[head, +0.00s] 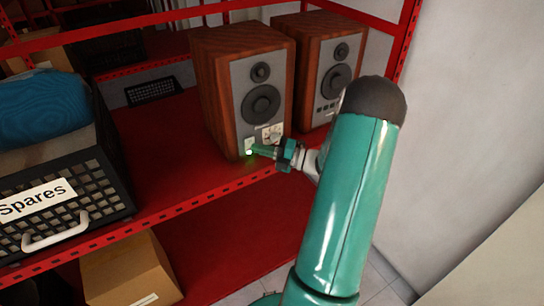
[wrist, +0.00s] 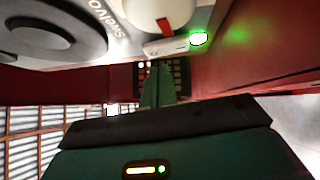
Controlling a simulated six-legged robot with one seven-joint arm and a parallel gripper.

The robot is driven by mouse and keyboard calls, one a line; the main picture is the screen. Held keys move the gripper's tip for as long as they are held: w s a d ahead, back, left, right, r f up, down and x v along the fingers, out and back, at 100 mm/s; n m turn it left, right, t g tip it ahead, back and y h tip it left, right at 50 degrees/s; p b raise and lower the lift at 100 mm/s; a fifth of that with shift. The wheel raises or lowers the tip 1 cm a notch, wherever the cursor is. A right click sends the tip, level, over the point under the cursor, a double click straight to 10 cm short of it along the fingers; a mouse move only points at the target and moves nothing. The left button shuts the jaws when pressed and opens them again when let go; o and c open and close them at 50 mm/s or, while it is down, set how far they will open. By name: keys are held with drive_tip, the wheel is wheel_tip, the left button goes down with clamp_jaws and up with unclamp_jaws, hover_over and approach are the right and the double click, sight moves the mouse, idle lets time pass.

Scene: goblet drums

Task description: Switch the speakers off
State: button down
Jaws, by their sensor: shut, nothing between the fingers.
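Two wood-cased speakers with grey fronts stand upright on the red shelf: the left speaker (head: 262,80) is nearer, and the right speaker (head: 336,80) is partly behind it. The left one has a white switch plate (head: 249,143) and a dial (head: 273,134) low on its front. A green light glows beside the switch. The wrist view shows the switch (wrist: 166,46), its lit green lamp (wrist: 199,39) and a white knob with a red mark (wrist: 165,15). My gripper (head: 257,150) is shut and empty, its tip (wrist: 156,76) close to the switch; I cannot tell whether it touches.
A black crate (head: 100,160) labelled "Spares" with blue cloth (head: 42,105) sits at the left. A cardboard box (head: 128,272) is on the lower shelf. The red shelf (head: 165,195) is bare between crate and speakers. A red upright and white wall stand at the right.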

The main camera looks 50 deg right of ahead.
drive_tip(key=shift+w+d+r, duration=0.1)
drive_tip(key=shift+w+d, duration=0.05)
drive_tip(key=shift+w, duration=0.45)
drive_tip(key=shift+w, duration=0.1)
drive_tip(key=shift+w+r, duration=0.15)
